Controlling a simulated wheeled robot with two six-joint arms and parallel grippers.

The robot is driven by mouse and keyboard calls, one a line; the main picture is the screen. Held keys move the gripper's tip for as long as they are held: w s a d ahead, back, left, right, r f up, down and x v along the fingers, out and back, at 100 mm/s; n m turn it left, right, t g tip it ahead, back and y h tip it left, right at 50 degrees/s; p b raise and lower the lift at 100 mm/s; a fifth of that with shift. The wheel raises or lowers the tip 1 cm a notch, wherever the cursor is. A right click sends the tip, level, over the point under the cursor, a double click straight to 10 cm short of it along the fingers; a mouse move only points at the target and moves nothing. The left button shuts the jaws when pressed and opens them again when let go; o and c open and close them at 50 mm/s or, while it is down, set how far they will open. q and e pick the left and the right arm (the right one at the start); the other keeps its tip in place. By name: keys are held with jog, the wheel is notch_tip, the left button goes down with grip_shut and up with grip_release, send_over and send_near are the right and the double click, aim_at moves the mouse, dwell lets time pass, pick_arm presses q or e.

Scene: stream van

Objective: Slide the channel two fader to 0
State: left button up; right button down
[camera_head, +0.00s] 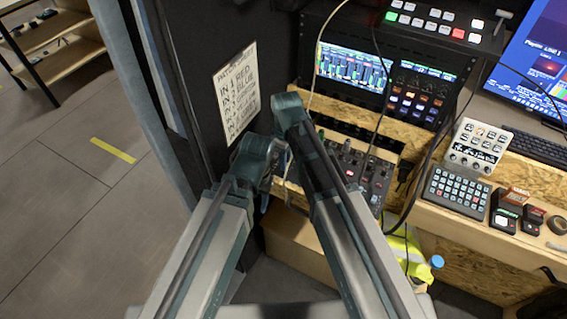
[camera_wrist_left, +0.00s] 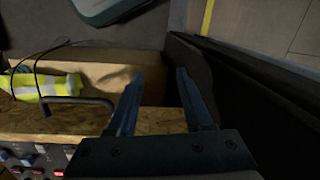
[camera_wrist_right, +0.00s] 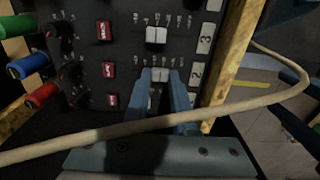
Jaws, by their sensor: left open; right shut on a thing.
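The mixer panel (camera_wrist_right: 120,50) fills the upper right wrist view, with knobs, red buttons, faders and number labels. The channel two fader cap (camera_wrist_right: 160,74) is white and lines up with the label 2 (camera_wrist_right: 196,74). My right gripper (camera_wrist_right: 161,80) is shut on this cap, one finger on each side. The slot below the cap is hidden by the fingers and a cable. In the head view the mixer (camera_head: 370,172) is partly covered by my right arm. My left gripper (camera_wrist_left: 158,74) is open and empty, beside the wooden desk's front.
A pale cable (camera_wrist_right: 110,130) crosses in front of my right fingers. Another white fader cap (camera_wrist_right: 156,36) sits by label 3. Coloured plugs (camera_wrist_right: 28,67) stick out at the left. A hi-vis vest (camera_wrist_left: 45,86) lies below the desk. A black panel (camera_head: 225,60) stands left of the rack.

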jog(key=shift+w+d, duration=0.3)
jog(key=shift+w, duration=0.2)
jog(key=shift+w+d, duration=0.25)
jog(key=shift+w, duration=0.25)
jog(key=c, duration=0.7)
grip_release()
jog(key=shift+s, duration=0.1)
notch_tip(320, 180, up, 14)
jog(key=p, duration=1.3)
jog(key=shift+f+p, duration=0.15)
jog(key=shift+p, duration=0.25)
